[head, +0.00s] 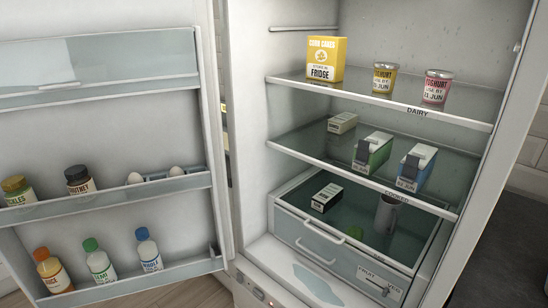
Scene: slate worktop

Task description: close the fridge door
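The fridge door (110,215) stands wide open on the left of the head view, with its inner side and racks facing me. The fridge body (258,130) fills the middle and right, and its inside is fully in sight. The door's hinge side meets the body near the middle of the view. The door's outer face and its far left edge are not in view. Neither of my grippers shows in the head view.
Door racks hold jars (78,180), eggs (136,178) and bottles (149,250). Shelves hold a yellow box (325,60), yoghurt pots (436,87) and cartons (416,168). The drawer (322,250) sits below. Wooden floor (190,293) shows under the door; a dark worktop (505,250) is at right.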

